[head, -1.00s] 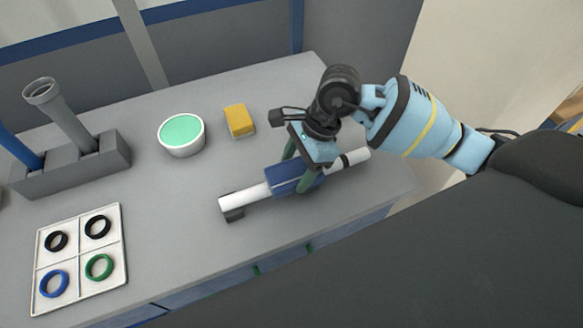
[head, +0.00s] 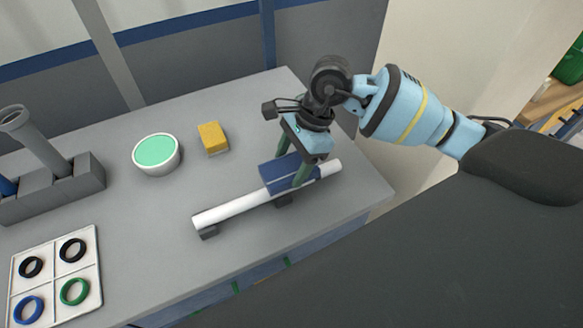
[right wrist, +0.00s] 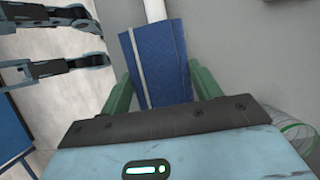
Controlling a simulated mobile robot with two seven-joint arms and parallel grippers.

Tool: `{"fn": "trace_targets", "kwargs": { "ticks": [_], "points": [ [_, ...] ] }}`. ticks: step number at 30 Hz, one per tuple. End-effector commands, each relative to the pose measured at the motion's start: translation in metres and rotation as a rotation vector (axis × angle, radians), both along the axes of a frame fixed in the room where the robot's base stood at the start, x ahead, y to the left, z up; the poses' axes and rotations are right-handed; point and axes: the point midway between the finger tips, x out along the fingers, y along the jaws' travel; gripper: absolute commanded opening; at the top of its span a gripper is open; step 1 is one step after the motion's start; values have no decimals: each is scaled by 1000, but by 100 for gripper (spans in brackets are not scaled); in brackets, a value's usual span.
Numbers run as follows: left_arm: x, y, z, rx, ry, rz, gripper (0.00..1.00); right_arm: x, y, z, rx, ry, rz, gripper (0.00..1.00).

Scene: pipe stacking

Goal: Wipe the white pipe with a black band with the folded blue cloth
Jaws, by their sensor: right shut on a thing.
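The white pipe (head: 232,208) lies across dark supports near the table's front edge, and its far end shows in the right wrist view (right wrist: 155,9). Its black band is not visible now. My right gripper (head: 292,168) is shut on the folded blue cloth (head: 275,175), which lies against the pipe's right part. In the right wrist view the cloth (right wrist: 163,60), with a pale stripe, sits between the green fingers. My left gripper (right wrist: 104,45) shows only at the upper left of that view, its two dark fingers apart and empty.
A white bowl with green contents (head: 157,152) and a yellow sponge (head: 212,138) stand behind the pipe. A grey rack (head: 80,188) with upright pipes is at the left. A white tray (head: 58,258) of rings is at front left. The table between them is clear.

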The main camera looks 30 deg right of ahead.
Motion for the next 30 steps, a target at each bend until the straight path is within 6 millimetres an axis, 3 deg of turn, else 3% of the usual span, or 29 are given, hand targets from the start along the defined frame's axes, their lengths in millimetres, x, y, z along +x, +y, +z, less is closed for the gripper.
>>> {"fn": "trace_targets", "kwargs": {
  "ticks": [13,30],
  "points": [
    [10,2,22,4,-34,-2,37,-1,-9,43,-1,-6,-12,42],
    [11,2,23,3,-38,-1,37,-2,-10,45,0,0,-13,42]
  ]
}}
